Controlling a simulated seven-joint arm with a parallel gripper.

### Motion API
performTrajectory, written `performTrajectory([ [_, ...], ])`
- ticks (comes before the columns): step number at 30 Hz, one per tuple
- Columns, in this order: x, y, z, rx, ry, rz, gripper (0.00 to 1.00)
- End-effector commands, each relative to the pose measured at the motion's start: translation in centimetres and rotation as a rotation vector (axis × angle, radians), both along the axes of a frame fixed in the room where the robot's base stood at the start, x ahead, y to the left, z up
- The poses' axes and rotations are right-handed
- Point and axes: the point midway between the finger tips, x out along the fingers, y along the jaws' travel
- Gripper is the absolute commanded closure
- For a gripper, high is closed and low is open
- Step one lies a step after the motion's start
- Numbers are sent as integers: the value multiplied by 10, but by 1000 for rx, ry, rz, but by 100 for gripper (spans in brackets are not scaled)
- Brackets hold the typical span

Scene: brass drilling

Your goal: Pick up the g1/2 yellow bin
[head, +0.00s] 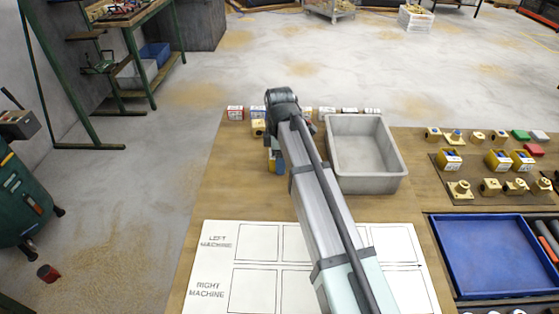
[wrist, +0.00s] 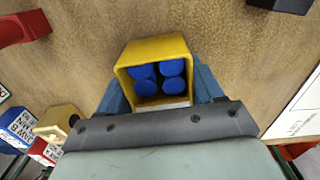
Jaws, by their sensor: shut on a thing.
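A yellow bin (wrist: 180,47) with several blue cylinders inside sits between the blue fingers of my gripper (wrist: 160,92) in the wrist view. A finger is against each side of the bin, so my gripper is shut on it. A white label edge shows at its near side, but its writing cannot be read. In the head view my gripper (head: 276,160) is over the wooden table, left of the grey tray, and my arm hides most of the bin. I cannot tell whether the bin touches the table.
An empty grey tray (head: 345,184) stands just right of my gripper. Small labelled boxes (head: 235,113) line the table's back edge. A white sheet marked for left and right machines (head: 215,262) lies in front. More yellow bins (head: 449,159) and a blue tray (head: 485,255) are at right.

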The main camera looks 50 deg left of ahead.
Motion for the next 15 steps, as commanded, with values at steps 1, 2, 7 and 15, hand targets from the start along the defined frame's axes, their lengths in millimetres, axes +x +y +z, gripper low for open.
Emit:
performTrajectory([
  [1, 0, 0, 0, 0, 0, 0, 56],
  [2, 0, 0, 0, 0, 0, 0, 59],
  [7, 0, 0, 0, 0, 0, 0, 66],
  [15, 0, 0, 9, 1, -1, 0, 66],
])
